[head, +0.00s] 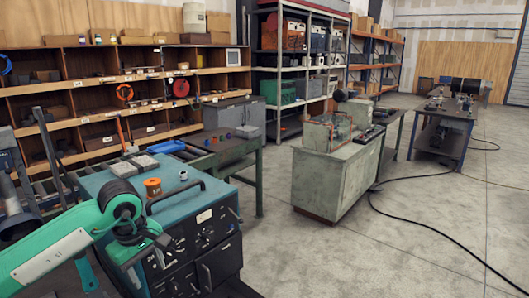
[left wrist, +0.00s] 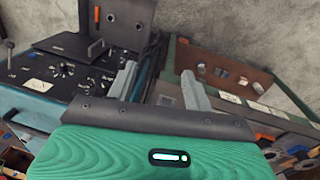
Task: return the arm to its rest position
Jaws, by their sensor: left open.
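My left gripper (left wrist: 157,84) is open in the left wrist view. Its two grey fingers stand apart, and I see nothing held between them. In the head view my green left arm comes in from the lower left, in front of the teal cabinet (head: 215,218). The wrist is bent beside the cabinet's left front, and the fingertips are hard to make out there. The left wrist view also shows the cabinet's dark control panel (left wrist: 95,72) with knobs, beyond the fingers on the left. My right gripper is in neither view.
An orange roll (head: 153,188) and grey blocks lie on the cabinet top, beside a raised black handle (head: 172,190). A green-legged bench (head: 235,152) stands behind it. A grey-green cabinet (head: 325,180) stands right of centre. The floor (head: 400,250) at right is open, crossed by a black cable.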

